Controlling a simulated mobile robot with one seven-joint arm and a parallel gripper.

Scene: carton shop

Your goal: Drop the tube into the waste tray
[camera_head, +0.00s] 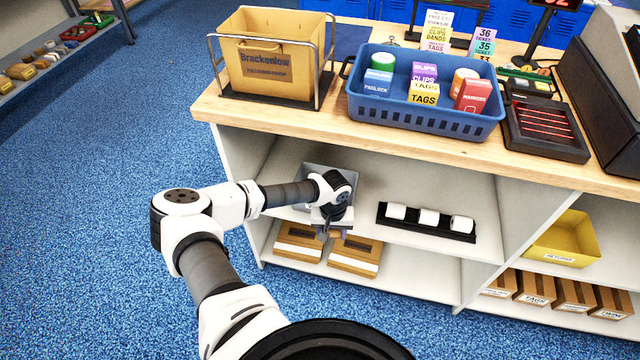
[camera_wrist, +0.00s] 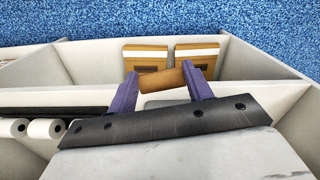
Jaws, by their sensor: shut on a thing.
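My gripper (camera_head: 333,226) is at the upper shelf of the counter, near its front edge. In the wrist view its two purple fingers (camera_wrist: 163,79) are shut on a short brown cardboard tube (camera_wrist: 163,80), one finger at each end. A grey tray (camera_head: 315,171), likely the waste tray, stands on the shelf behind my gripper in the head view, and my wrist hides much of it. A grey patch (camera_wrist: 166,98) between the fingers in the wrist view may be part of it. I cannot tell if the tube is over the tray.
A black holder with white rolls (camera_head: 428,217) stands right of my gripper on the same shelf. Brown cartons (camera_head: 354,256) lie on the shelf below. The countertop (camera_head: 240,110) overhangs, carrying a blue basket (camera_head: 440,120) and a Brackenlow bag (camera_head: 270,65). A yellow tray (camera_head: 563,240) stands farther right.

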